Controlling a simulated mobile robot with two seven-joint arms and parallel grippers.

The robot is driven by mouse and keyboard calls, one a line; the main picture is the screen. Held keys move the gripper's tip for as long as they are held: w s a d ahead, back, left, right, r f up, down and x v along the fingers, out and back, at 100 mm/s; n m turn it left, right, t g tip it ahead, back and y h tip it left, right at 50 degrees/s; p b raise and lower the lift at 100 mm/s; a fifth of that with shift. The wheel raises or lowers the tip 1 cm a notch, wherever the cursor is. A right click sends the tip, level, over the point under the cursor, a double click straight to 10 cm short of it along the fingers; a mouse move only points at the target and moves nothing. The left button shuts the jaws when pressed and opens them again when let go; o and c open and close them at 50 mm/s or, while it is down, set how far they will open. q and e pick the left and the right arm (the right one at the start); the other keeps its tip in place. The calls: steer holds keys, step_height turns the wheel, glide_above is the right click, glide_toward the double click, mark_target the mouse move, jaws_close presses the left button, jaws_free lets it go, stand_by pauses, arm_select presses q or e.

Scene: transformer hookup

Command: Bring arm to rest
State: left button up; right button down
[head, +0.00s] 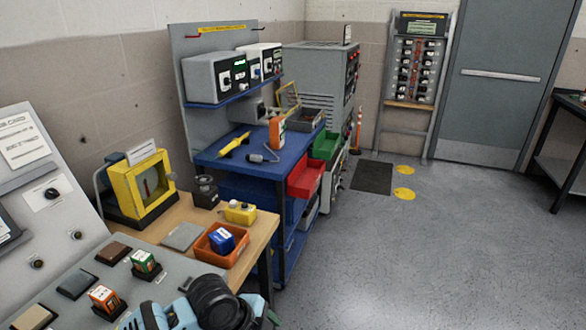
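A light blue and black part of one of my arms shows at the bottom edge of the head view, in front of the grey console panel (190,268). I cannot tell which arm it is. No gripper fingers show, so neither gripper's opening can be seen. The arm part covers the front right corner of the panel. Blocks in green (144,263) and orange (104,299) sit on the panel to the left of the arm part.
A wooden table (257,236) holds a yellow-framed device (143,190) and an orange bin (222,243) with a blue block. Behind it stands a blue workbench (225,162) with a red bin (305,178). The grey floor (420,260) at right is clear. A dark table (560,150) stands far right.

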arm_select(q)
steer(key=s+a+f+n+t+h, duration=0.15)
steer(key=s+f+n+t, duration=0.35)
steer(key=s+f+n, duration=0.5)
steer(key=s+a+f+n+t+y, duration=0.1)
steer(key=s+a+f+n+y, duration=0.1)
steer(key=s+a, duration=0.4)
steer(key=s+a+f+n+t+y, duration=0.1)
steer(key=s+a+f+n+y, duration=0.1)
steer(key=s+a+f+n, duration=0.2)
steer(key=s+a+n, duration=0.2)
steer(key=s+a, duration=0.1)
steer(key=s, duration=0.1)
steer(key=shift+s+a+f+n+y, duration=0.25)
steer(key=shift+s+f+n+y, duration=0.05)
steer(key=shift+n+y, duration=0.1)
